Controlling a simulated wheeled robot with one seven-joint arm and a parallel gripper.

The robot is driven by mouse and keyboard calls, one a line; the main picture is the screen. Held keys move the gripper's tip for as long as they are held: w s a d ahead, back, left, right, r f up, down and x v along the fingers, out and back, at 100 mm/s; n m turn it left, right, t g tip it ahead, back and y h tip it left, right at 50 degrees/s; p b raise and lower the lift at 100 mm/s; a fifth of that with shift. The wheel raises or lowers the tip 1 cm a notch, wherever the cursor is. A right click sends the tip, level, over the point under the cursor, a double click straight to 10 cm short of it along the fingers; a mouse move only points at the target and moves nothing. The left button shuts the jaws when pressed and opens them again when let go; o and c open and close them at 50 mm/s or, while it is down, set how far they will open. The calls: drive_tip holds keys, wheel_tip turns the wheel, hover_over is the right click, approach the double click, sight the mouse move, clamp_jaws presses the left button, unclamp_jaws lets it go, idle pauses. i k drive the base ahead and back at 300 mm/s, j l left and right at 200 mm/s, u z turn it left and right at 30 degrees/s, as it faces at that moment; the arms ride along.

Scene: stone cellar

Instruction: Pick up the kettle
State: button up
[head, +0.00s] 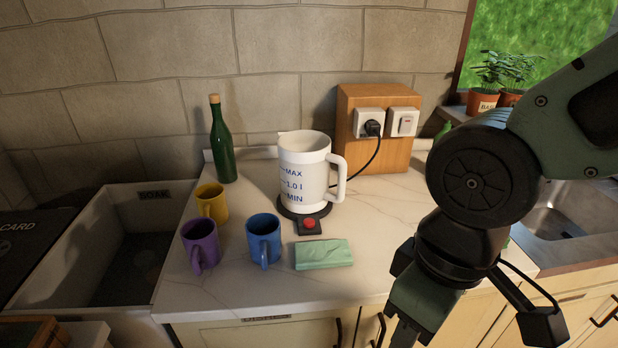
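The white kettle (304,178) stands upright on a dark base on the marble counter, with its handle to the right and its spout at the upper left. Blue level marks show on its side. The base has a red button (309,224) at the front. My gripper (405,335) is at the lower right, in front of the counter's front edge and well apart from the kettle. Its fingertips are cut off by the bottom of the frame, so I cannot tell whether it is open.
Yellow (212,202), purple (200,246) and blue (263,241) mugs stand left and front of the kettle. A green cloth (323,254) lies in front. A green bottle (221,145) stands behind left. A wooden socket box (377,157) is behind right. Sinks flank the counter (225,285).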

sight(305, 156)
drive_tip(key=l+u, duration=0.15)
drive_tip(key=u, duration=0.3)
drive_tip(key=l+u, duration=0.2)
drive_tip(key=u, duration=0.2)
drive_tip(key=l+u, duration=0.2)
drive_tip(key=u, duration=0.25)
drive_tip(key=l+u, duration=0.2)
drive_tip(key=u, duration=0.2)
drive_tip(key=l, duration=0.45)
